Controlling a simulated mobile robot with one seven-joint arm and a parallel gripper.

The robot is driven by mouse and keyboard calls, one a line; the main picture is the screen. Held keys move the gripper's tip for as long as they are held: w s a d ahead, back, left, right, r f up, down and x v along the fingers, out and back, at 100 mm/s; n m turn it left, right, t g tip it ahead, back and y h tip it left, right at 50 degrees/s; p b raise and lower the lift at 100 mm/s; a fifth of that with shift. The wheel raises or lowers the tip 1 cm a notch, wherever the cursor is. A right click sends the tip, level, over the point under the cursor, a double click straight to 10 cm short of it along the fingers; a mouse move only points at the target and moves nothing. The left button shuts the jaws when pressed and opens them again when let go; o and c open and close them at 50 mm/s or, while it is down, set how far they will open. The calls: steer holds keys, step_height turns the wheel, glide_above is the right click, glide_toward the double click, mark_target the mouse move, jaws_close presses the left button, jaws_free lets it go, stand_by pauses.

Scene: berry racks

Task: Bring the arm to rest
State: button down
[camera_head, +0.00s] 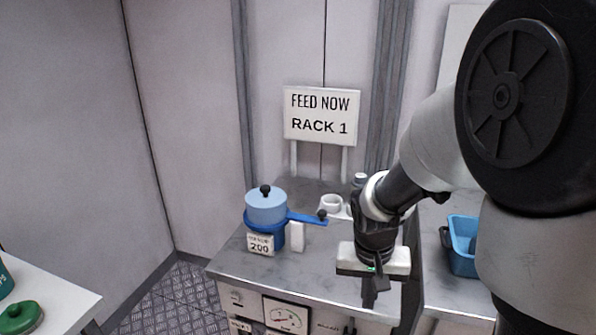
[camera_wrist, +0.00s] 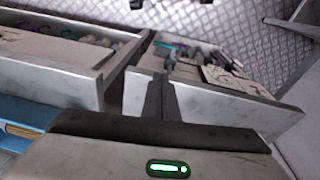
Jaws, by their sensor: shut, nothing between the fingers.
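My arm reaches in from the right in the head view. My gripper (camera_head: 369,298) points down in front of the grey metal counter (camera_head: 320,260). Its fingers are together with nothing between them. In the wrist view my gripper (camera_wrist: 160,95) also shows shut, its fingers over the edges of two open-topped, drawer-like boxes holding small items. The fingers hide part of the right box (camera_wrist: 215,103).
A blue pot (camera_head: 266,207) with a handle stands on the counter's left, by a label reading 200. A sign (camera_head: 321,116) reads FEED NOW RACK 1. A blue bin (camera_head: 462,246) sits right. A white table (camera_head: 60,300) with a green-lidded item is at left.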

steer(key=s+a+r+n+t+y, duration=0.1)
steer(key=s+r+n+t, duration=0.25)
steer(key=s+r, duration=1.2)
step_height(320, 180, up, 18)
steer(key=w+p, duration=0.1)
steer(key=p, duration=1.5)
steer(key=shift+w+r+m+t+p, duration=0.15)
steer(key=shift+m+t+p, duration=0.2)
